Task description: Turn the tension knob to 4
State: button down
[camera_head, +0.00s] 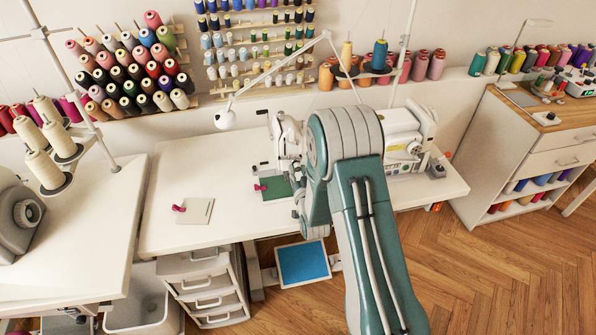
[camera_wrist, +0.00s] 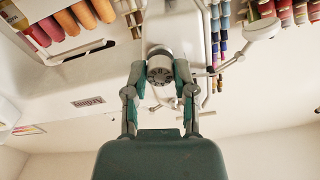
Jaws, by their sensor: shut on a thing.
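The white sewing machine (camera_head: 400,135) stands on the white table, partly hidden behind my arm in the head view. In the wrist view the round grey tension knob (camera_wrist: 160,68), with a ribbed rim, sits on the white machine body (camera_wrist: 166,22). My gripper (camera_wrist: 160,76) has one finger on each side of the knob and is shut on it. The knob's numbers are too small to read, so its setting cannot be told. In the head view my gripper is mostly hidden behind my own arm, near the machine's left end.
A green cloth (camera_head: 275,188) lies under the machine's left end. A pale square (camera_head: 195,210) with a pink item lies on the white table (camera_head: 165,165). A lamp (camera_head: 226,119) stands behind. Thread racks (camera_head: 262,60) line the wall. A wooden-topped cabinet (camera_head: 520,135) is at right.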

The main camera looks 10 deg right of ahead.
jog(key=shift+c, duration=2.2)
grip_release()
jog(key=shift+w, duration=0.1)
jog(key=s, duration=1.2)
jog(key=shift+f, duration=0.1)
